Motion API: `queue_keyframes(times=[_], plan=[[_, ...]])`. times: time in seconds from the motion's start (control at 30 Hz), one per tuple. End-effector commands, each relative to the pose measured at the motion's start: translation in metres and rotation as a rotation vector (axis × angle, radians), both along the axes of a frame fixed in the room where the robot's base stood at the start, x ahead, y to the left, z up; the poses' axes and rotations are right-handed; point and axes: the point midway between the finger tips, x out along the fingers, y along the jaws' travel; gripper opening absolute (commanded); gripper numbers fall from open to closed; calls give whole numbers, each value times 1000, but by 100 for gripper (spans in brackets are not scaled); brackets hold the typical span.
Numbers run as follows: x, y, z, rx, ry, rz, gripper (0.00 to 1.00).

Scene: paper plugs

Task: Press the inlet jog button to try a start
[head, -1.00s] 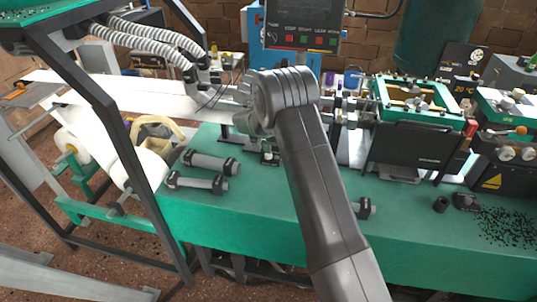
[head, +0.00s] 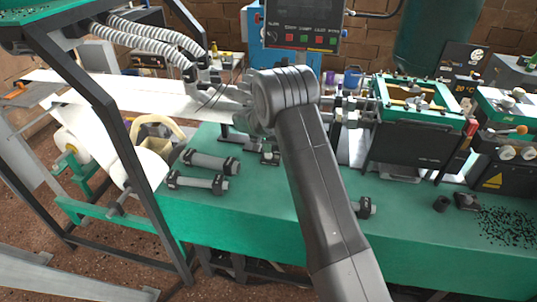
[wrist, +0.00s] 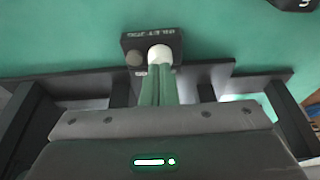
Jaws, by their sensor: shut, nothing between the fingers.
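The inlet jog box is a small dark box (wrist: 128,42) on the green bench top, with lettering that reads as inlet jog, seen upside down. It carries a pale round button (wrist: 160,53) and a smaller grey-brown knob (wrist: 135,58) beside it. My gripper (wrist: 159,70) is shut, its green fingers together and empty. The fingertips are right at the pale button and overlap its near edge. I cannot tell from this angle whether they touch or press it. In the head view a small dark box (head: 269,155) shows beside my arm, which hides the fingers.
Two grey rollers with dark ends (head: 208,161) lie on the green bench (head: 270,205) at left. A dark nut-like part (head: 364,207) lies right of my arm. The machine with the green frame (head: 420,93) stands behind right. A control panel (head: 303,28) hangs behind.

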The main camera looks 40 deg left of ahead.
Motion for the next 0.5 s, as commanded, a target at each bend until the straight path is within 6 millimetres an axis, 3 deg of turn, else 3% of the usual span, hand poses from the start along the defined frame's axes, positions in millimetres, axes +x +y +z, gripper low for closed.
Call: queue_keyframes(times=[0.5], plan=[[0, 0, -10, 0, 0, 0, 0]])
